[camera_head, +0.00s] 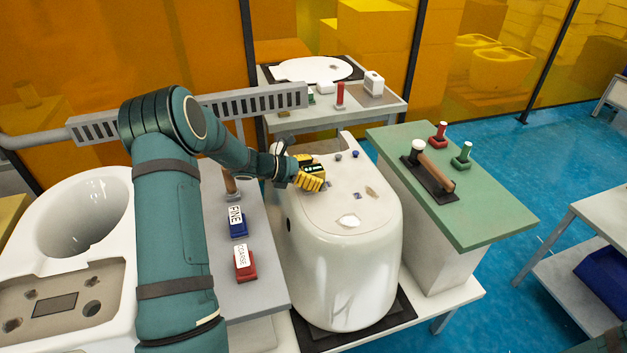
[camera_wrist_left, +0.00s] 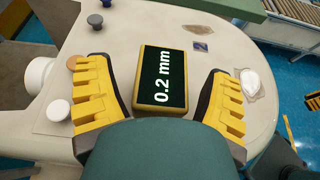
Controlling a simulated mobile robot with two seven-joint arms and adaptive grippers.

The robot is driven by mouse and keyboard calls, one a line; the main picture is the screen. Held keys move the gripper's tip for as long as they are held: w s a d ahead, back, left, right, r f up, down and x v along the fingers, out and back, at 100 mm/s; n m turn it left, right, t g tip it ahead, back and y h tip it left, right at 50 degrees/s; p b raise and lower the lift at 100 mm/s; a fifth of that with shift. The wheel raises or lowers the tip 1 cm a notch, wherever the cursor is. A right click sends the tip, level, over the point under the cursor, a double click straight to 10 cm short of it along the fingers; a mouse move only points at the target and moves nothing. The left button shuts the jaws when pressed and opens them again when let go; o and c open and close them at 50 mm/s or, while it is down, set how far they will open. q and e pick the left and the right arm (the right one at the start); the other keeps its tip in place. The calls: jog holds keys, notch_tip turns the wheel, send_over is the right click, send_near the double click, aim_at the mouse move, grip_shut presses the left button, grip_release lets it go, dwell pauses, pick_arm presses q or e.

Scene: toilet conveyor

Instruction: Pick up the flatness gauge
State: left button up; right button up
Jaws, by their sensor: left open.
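The flatness gauge, a small yellow-edged block with a dark screen reading "0.2 mm" (camera_wrist_left: 160,78), lies on the top of the white toilet body (camera_head: 345,260). In the head view the gauge (camera_head: 314,168) is partly covered by my left gripper (camera_head: 308,173). My left gripper is open, with one yellow finger on each side of the gauge. The left wrist view shows a gap between each finger and the gauge. My right gripper is not in view.
A blue FINE block (camera_head: 238,224) and a red COARSE block (camera_head: 245,263) sit on the grey bench to the left. A green table (camera_head: 490,215) at right holds a wooden-handled tool (camera_head: 436,172). Small knobs and a white patch (camera_head: 349,221) lie on the toilet body.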

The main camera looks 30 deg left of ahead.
pick_arm(q)
grip_shut()
jog(key=shift+r, duration=0.1)
